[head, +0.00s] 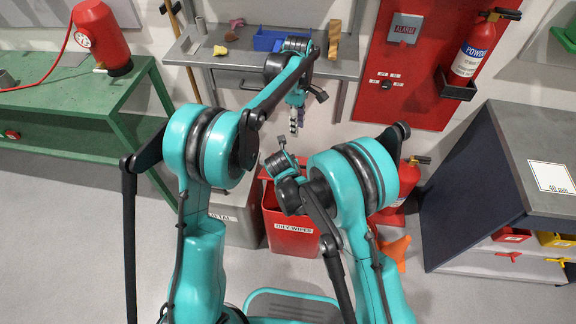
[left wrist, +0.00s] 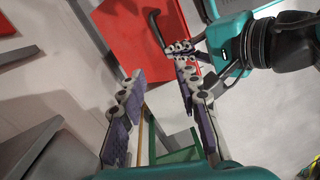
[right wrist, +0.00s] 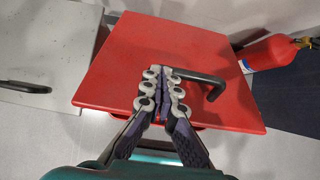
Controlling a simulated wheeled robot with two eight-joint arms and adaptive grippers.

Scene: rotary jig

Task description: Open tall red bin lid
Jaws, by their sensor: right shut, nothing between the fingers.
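The tall red bin (head: 292,232), labelled OILY WIPES, stands on the floor beyond my arms. Its red lid (right wrist: 120,75) fills the middle of the right wrist view and also shows in the left wrist view (left wrist: 125,35). A dark bent handle (right wrist: 215,85) sits on the lid. My right gripper (right wrist: 163,75) is shut and empty, its tips over the lid at the handle's left end; contact is unclear. In the head view my arm mostly hides the lid. My left gripper (head: 293,130) is open and empty; its spread fingers show in the left wrist view (left wrist: 160,80).
A grey metal bin (right wrist: 45,60) stands left of the red bin. A red extinguisher (right wrist: 272,53) stands close on the right. A grey wall shelf (head: 225,57) with a blue tray (head: 268,40) is behind. A green table (head: 75,95) is left, a dark cabinet (head: 470,190) right.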

